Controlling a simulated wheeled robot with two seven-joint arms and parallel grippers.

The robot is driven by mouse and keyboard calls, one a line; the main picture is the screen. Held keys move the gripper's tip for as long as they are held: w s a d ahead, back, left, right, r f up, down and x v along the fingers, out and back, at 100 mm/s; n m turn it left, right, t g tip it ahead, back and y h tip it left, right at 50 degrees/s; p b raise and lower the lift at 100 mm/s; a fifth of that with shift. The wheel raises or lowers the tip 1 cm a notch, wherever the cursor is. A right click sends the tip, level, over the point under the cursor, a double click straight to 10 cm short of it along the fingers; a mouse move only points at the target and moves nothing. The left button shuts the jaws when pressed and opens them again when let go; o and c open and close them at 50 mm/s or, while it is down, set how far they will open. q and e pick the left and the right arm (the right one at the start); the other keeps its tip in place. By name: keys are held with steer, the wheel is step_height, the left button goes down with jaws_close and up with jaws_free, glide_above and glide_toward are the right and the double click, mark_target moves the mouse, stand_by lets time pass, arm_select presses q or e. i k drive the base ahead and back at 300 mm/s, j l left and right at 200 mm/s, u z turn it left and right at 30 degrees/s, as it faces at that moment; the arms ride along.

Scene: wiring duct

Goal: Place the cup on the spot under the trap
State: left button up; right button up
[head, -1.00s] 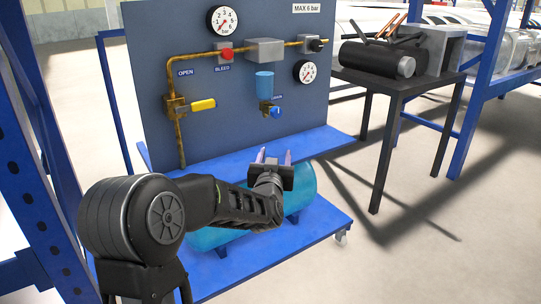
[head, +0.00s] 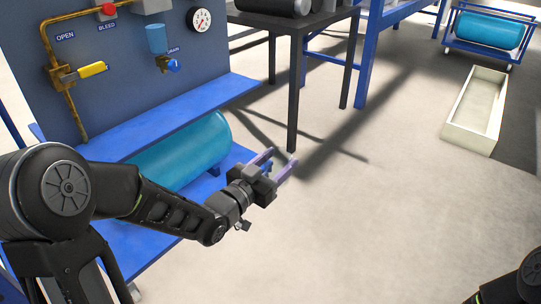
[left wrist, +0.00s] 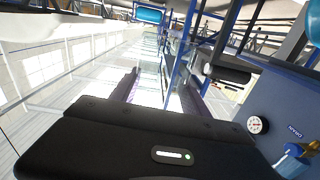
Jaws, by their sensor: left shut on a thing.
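My left gripper (head: 279,163) is out past the right end of the blue stand, above bare floor. Its two purple fingers are held apart around the cup, which is hard to make out; only a pale, see-through patch shows between the fingers in the left wrist view. The trap (head: 157,40) is a blue bowl on the dark panel, with a blue drain knob (head: 174,66) below it. It also shows at the right edge of the left wrist view (left wrist: 294,160). The blue shelf (head: 190,113) lies below the trap; no marked spot is distinguishable there. My right gripper is out of view.
A teal tank (head: 185,150) lies under the shelf. A dark table (head: 298,75) stands behind the gripper, its leg close by in the picture. A cream open box (head: 450,137) and a cart with a teal tank (head: 488,31) stand far right. The floor between is clear.

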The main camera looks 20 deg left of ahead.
mark_target(171, 107)
steer(key=i+l+u, duration=0.4)
steer(key=i, duration=0.15)
steer(key=i+l+u, duration=0.75)
steer(key=i+l, duration=0.15)
steer(key=l, duration=0.15)
